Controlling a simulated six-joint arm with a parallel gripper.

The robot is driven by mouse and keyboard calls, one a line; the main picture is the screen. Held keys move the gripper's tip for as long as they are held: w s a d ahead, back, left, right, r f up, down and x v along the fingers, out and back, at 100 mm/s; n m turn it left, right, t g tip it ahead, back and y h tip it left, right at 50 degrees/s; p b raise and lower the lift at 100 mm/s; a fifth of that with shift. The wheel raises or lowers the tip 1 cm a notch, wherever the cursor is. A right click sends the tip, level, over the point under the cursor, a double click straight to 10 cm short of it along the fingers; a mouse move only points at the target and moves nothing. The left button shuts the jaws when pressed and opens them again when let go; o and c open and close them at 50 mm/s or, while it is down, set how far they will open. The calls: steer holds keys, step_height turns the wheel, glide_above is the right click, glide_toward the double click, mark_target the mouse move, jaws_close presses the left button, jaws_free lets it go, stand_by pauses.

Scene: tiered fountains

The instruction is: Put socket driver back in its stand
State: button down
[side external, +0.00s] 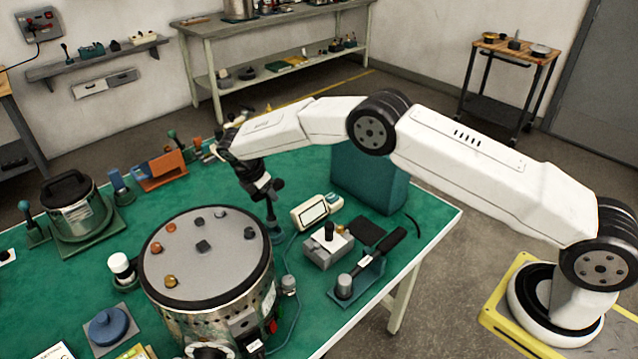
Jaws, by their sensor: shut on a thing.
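My gripper (265,186) points down over the green table, to the right of and behind the round metal drum. It is shut on the socket driver (271,209), a thin dark upright tool. The driver looks about upright. I cannot tell from this view whether its tip is inside the stand or just above it. The gripper's fingers are small and dark here, and they partly hide the driver's upper end.
The large metal drum (206,258) with knobs on its lid stands close at front left. A cream meter (317,212) with a cable is just right of the stand. A teal box (368,177) stands behind it.

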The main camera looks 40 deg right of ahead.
steer(key=shift+f, duration=0.75)
steer(key=shift+f, duration=1.4)
stand_by(1.2)
steer(key=shift+c, duration=1)
jaws_free()
steer(key=shift+v, duration=3.85)
